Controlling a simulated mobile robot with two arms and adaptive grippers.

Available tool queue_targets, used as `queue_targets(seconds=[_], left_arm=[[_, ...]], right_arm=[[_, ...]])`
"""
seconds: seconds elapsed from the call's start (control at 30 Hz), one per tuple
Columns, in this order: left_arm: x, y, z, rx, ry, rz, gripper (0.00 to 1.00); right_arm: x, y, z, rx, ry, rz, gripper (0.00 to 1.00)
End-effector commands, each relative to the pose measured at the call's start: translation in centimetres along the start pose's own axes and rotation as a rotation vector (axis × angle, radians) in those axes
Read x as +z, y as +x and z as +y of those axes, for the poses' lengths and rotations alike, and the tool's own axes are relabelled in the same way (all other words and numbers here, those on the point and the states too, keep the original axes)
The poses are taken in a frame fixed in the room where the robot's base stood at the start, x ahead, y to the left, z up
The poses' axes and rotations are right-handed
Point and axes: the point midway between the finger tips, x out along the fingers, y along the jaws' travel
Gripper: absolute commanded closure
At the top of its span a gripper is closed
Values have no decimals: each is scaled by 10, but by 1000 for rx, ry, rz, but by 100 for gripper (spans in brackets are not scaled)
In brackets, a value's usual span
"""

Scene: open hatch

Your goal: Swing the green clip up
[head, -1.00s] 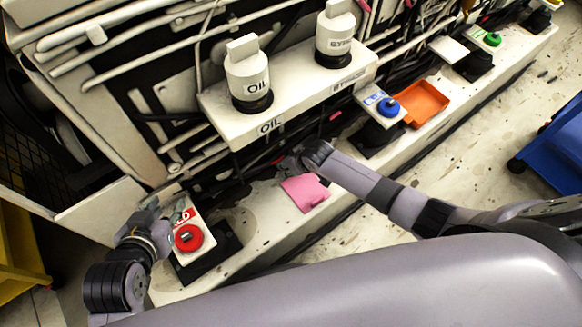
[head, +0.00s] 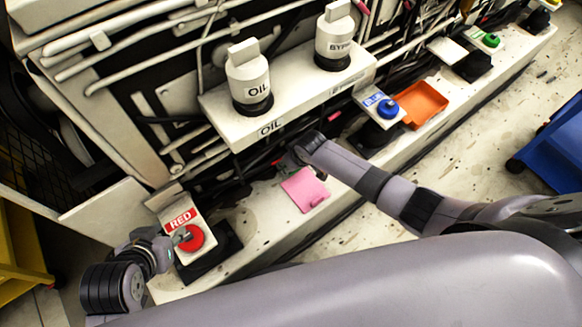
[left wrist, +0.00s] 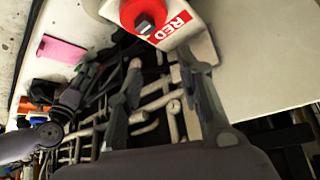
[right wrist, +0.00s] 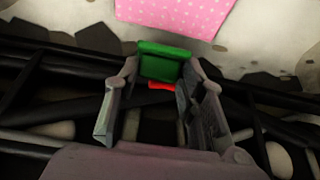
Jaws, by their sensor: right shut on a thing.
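The green clip (right wrist: 163,62) shows in the right wrist view between the fingertips of my right gripper (right wrist: 160,75), which is shut on it. A short red piece (right wrist: 162,86) lies just behind the clip. In the head view my right gripper (head: 286,163) is low at the machine's dark underside, beside the pink pad, and the clip cannot be made out there. My left gripper (head: 177,238) is beside the red knob (head: 191,238) on the box labelled RED. In the left wrist view its fingers (left wrist: 160,75) are apart with nothing between them, and the knob is beyond the tips.
The pink pad (head: 304,189) lies on the white ledge (head: 262,206). Right along it are a blue knob (head: 388,108), an orange tray (head: 425,105) and a green knob (head: 491,40). White OIL (head: 248,78) and BYPASS (head: 333,40) caps stand above. Pipes crowd the machine.

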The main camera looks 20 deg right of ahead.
Motion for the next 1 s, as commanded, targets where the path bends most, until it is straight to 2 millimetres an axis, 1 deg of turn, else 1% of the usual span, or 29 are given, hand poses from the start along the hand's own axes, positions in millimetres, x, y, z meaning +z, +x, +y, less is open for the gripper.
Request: queue_targets(seconds=[0.03, 0.23, 0.57, 0.67, 0.87, 1.0], left_arm=[[3, -1, -1, -2, 0, -14, 66], [12, -2, -4, -7, -1, -54, 66], [14, -3, -4, -7, 0, -61, 66], [16, -4, -3, -7, 0, -72, 66], [28, -6, -3, -6, -1, -126, 66], [31, -6, -3, -5, -1, -131, 66]], right_arm=[[-2, -1, 11, 19, -1, -6, 96], [-2, -1, 10, 18, -3, -23, 96], [-3, -1, 10, 18, -3, -28, 96], [-5, -1, 10, 19, -3, -47, 96], [-10, -1, 10, 18, -1, -105, 96], [-10, 0, 10, 18, -1, -152, 96]])
